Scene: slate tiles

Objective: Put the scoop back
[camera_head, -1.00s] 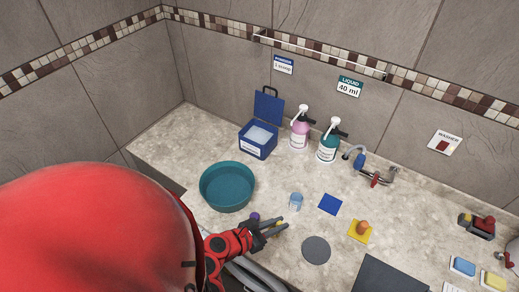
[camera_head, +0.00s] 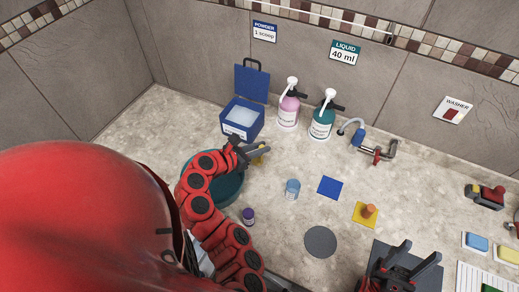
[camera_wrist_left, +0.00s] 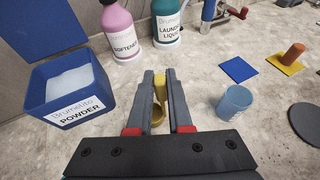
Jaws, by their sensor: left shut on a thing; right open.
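My left gripper (camera_head: 256,153) is shut on a yellow scoop (camera_wrist_left: 159,90), held above the counter near the teal basin. In the left wrist view the scoop sits between the two fingers, partly hidden by them. The blue powder box (camera_head: 241,119) stands with its lid open and white powder inside; in the left wrist view the box (camera_wrist_left: 48,104) is left of the gripper, apart from it. My right gripper (camera_head: 405,258) is open and empty at the lower right of the head view.
The teal basin (camera_head: 230,188) is partly hidden by my left arm. A pink softener bottle (camera_head: 288,112) and teal laundry liquid bottle (camera_head: 321,124) stand behind. A clear blue cup (camera_head: 292,189), purple-capped bottle (camera_head: 248,215) and blue square (camera_head: 330,187) are on the counter.

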